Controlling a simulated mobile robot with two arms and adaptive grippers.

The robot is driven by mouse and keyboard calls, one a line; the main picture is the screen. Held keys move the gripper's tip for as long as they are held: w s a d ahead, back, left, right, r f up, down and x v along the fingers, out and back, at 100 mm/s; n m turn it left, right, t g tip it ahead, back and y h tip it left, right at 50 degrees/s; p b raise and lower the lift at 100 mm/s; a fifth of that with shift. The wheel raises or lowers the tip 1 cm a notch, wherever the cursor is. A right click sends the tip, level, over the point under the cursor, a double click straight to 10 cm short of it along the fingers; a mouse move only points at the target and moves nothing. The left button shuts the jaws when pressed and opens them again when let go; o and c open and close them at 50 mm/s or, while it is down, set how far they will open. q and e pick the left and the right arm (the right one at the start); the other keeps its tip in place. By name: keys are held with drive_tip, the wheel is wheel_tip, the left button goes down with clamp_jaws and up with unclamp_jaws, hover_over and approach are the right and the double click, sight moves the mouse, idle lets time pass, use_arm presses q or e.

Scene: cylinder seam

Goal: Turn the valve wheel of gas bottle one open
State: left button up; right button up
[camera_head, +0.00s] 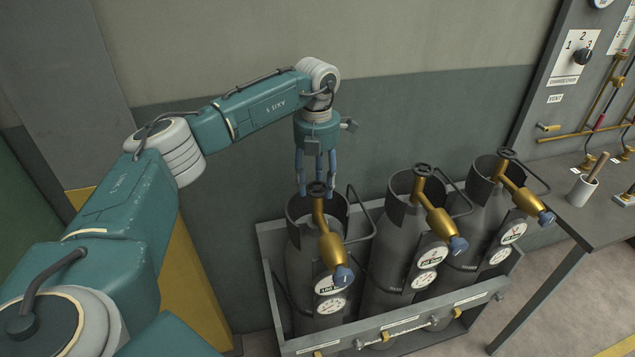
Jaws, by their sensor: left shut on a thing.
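Three dark grey gas bottles stand in a row in a metal rack. The leftmost gas bottle (300,262) has a brass valve with a blue-grey knob and two round gauges. Its valve wheel (317,187) is at the top, partly hidden by my fingers. My left gripper (317,190) comes down from above, with its blue fingers around this wheel and shut on it. The middle bottle (386,262) and the right bottle (474,200) have similar brass valves, with their dark wheels in full view. My right gripper is not in view.
The rack (400,346) has a low front rail with yellow clips. A grey bench (565,196) on the right bears a cup with a wooden-handled tool. A wall panel with a dial (583,56) and brass pipes is behind it. The wall is close behind the bottles.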

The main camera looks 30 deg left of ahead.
use_arm(q)
drive_tip(key=n, duration=0.6)
drive_tip(key=shift+s+d+f, duration=0.15)
drive_tip(key=shift+s+f, duration=0.1)
drive_tip(key=shift+s, duration=0.05)
drive_tip(key=n, duration=0.5)
drive_tip(key=shift+d+n, duration=0.15)
drive_tip(key=shift+n, duration=0.25)
drive_tip(key=n, duration=0.5)
drive_tip(key=shift+w+d, duration=0.1)
drive_tip(key=shift+w, duration=0.05)
drive_tip(key=n, duration=0.6)
drive_tip(key=shift+w+r+n+p, duration=0.15)
drive_tip(key=shift+w+n+p, duration=0.05)
drive_tip(key=shift+n+p, duration=0.15)
drive_tip(key=o, duration=0.9)
drive_tip(key=shift+c, duration=0.2)
drive_tip(key=shift+o, duration=1.3)
drive_tip(key=shift+w+d, duration=0.1)
drive_tip(key=shift+w, duration=0.05)
drive_tip(key=shift+w+d+r, duration=0.1)
